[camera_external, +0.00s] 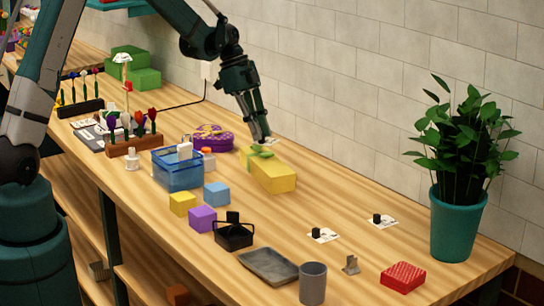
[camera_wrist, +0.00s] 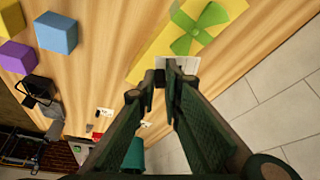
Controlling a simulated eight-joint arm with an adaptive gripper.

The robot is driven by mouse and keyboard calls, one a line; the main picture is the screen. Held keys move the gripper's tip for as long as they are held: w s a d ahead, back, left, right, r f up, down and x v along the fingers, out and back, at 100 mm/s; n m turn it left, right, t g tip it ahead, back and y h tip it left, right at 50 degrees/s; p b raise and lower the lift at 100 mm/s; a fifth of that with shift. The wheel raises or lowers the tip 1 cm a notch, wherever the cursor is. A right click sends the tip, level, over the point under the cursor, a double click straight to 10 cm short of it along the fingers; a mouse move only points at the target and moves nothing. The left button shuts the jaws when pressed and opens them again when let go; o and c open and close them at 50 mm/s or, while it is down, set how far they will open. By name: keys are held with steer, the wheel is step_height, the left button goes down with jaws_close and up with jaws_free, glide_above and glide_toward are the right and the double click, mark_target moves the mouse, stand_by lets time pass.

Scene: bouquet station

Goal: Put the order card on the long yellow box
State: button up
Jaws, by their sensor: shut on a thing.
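The long yellow box (camera_external: 272,174) with a green bow lies on the table below my gripper; in the wrist view the box (camera_wrist: 150,57) is at the upper middle. My gripper (camera_external: 265,140) points down and is shut on a small white card (camera_wrist: 188,63), which I take to be the order card. In the wrist view the card sits at my fingertips (camera_wrist: 168,73) and overlaps the box's side edge. In the outside view it looks held above the back edge of the box. The fingers hide part of the card.
A purple heart-shaped box (camera_external: 209,138) and a blue basket (camera_external: 177,170) stand left of the yellow box. Two white cards with black blocks (camera_external: 323,235) (camera_external: 382,221) lie to the right. A potted plant (camera_external: 457,220) stands at the far right. The tiled wall is close behind.

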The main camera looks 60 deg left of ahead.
mark_target(256, 142)
steer(key=shift+f, duration=0.9)
steer(key=shift+f, duration=1.85)
steer(key=shift+f, duration=0.2)
steer(key=o, duration=0.7)
steer(key=shift+r, duration=0.15)
steer(key=v, duration=1.2)
steer(key=shift+a, duration=0.1)
steer(key=shift+r, duration=0.15)
